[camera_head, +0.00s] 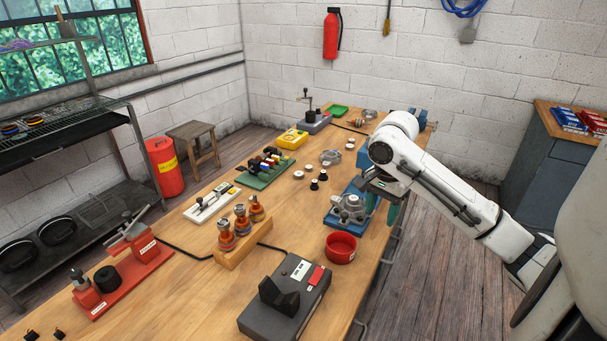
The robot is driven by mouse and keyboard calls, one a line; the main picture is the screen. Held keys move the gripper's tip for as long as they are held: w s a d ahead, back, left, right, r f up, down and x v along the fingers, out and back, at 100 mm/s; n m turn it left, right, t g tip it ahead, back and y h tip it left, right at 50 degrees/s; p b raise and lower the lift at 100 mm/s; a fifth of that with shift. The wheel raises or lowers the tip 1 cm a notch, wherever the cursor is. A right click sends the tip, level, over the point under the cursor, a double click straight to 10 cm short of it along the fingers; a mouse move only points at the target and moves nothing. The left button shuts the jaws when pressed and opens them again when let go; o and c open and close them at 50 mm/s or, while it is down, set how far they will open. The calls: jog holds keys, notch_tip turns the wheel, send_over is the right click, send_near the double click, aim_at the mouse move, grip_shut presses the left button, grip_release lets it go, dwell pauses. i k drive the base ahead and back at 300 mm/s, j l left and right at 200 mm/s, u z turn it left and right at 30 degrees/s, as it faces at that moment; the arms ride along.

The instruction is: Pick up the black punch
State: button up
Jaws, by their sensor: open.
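I cannot tell for certain which thing is the black punch. A green rack (250,182) on the workbench holds several small dark and coloured pieces, too small to make out singly. Two small black pieces (314,185) stand on the bare wood to the right of the rack. My gripper (383,209) has teal fingers, pointing down, open. It is beside the right side of a metal alternator housing (350,208) on a blue fixture, near the bench's right edge. It is well apart from the rack and the black pieces. No held thing shows between the fingers.
A red bowl (340,248), a grey device (285,308), a wooden stand with copper-wound parts (232,254), a white tray (212,205) and a red press (125,275) stand on the workbench (180,305). A yellow box (292,139) is farther back. Bare wood surrounds the black pieces.

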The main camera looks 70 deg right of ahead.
aim_at(314, 187)
jog(key=i+l, duration=0.4)
jog(key=l, duration=0.15)
jog(key=i+l, duration=0.45)
